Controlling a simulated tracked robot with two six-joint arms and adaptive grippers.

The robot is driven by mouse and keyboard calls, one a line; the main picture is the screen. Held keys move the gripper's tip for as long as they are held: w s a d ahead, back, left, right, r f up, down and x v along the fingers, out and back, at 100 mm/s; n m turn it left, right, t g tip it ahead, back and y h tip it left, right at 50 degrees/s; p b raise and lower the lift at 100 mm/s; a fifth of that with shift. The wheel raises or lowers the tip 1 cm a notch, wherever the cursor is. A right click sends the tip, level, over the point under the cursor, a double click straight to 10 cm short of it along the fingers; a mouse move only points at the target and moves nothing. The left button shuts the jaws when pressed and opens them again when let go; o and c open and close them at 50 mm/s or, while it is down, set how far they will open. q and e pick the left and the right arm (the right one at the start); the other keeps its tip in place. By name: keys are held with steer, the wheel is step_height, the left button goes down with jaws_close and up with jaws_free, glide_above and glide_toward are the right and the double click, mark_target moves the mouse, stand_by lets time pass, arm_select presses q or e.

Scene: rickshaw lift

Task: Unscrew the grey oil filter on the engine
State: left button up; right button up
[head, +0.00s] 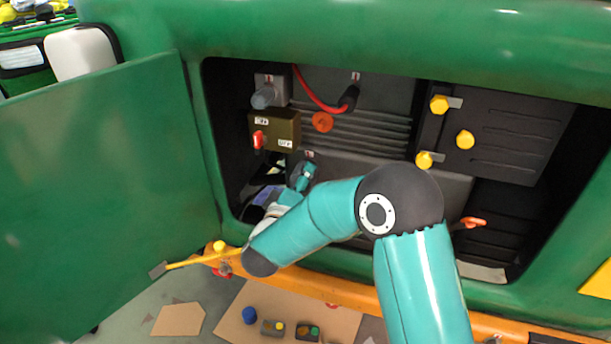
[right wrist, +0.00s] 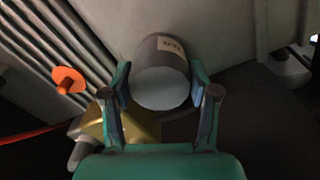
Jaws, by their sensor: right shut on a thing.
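The grey oil filter (right wrist: 163,82) is a short dark-grey cylinder with a pale end face and a small tan label in the right wrist view. My right gripper (right wrist: 161,86) is shut on it, with one finger on each side. In the head view my right gripper (head: 303,177) reaches into the lower left of the engine bay, below the olive-brown switch box (head: 275,131). There my fingers and wrist mostly hide the filter. My left gripper is not in view.
A green door (head: 105,190) stands open at left. A grey cylinder (head: 264,97), red hose (head: 318,98) and orange cap (head: 322,122) sit above my gripper. A black panel with yellow knobs (head: 465,139) is at right.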

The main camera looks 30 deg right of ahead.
steer(key=shift+f+n+p, duration=0.1)
steer(key=shift+n+p, duration=1.3)
steer(key=shift+p, duration=0.4)
steer(key=shift+f, duration=0.15)
steer(key=shift+n+p, duration=0.5)
steer(key=shift+p, duration=0.15)
steer(key=shift+n+p, duration=1.4)
steer(key=shift+p, duration=0.25)
steer(key=shift+n, duration=0.3)
steer(key=shift+p, duration=0.3)
